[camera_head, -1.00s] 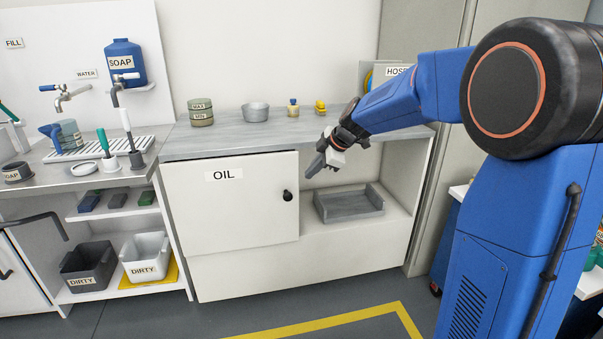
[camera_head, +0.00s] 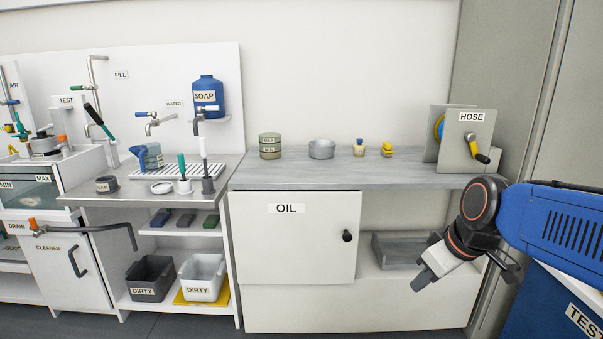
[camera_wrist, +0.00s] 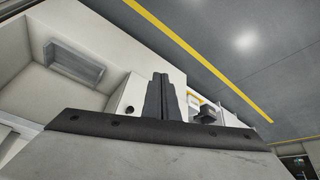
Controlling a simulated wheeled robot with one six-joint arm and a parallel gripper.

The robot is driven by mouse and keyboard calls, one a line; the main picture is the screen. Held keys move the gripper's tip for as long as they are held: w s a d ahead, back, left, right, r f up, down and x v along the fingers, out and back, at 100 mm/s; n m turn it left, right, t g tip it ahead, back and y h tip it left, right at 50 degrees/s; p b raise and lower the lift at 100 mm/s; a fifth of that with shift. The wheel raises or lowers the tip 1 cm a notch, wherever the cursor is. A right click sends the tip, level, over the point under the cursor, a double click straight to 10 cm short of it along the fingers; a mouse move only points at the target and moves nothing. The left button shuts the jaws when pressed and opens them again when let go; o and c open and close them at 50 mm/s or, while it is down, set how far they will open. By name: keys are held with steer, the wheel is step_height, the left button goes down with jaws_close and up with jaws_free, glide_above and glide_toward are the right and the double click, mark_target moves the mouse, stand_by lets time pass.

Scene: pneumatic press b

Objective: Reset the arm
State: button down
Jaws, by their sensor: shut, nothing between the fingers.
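My gripper (camera_head: 424,281) is at the lower right in the head view, in front of the open bay of the cabinet. It points down and to the left. Its fingers (camera_wrist: 160,98) show dark and together in the wrist view, with nothing between them. It is apart from the grey tray (camera_head: 398,250) on the bay's shelf behind it. The tray also shows at the upper left in the wrist view (camera_wrist: 76,63). My blue arm comes in from the right edge and hides part of the cabinet's right side.
The OIL cabinet door (camera_head: 295,240) with its black knob stands left of my gripper. A hose reel (camera_head: 466,140) is on the counter (camera_head: 330,172) above. Two DIRTY bins (camera_head: 150,280) stand at the lower left. A blue TEST unit (camera_head: 560,310) is at the lower right.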

steer(key=s+d+f+m+h, duration=0.1)
steer(key=s+f+m, duration=0.1)
steer(key=s, duration=0.4)
steer(key=s+d+f+m, duration=0.2)
steer(key=s+m, duration=0.2)
steer(key=s, duration=0.3)
steer(key=shift+d+f+h, duration=0.2)
steer(key=shift+f+h, duration=0.2)
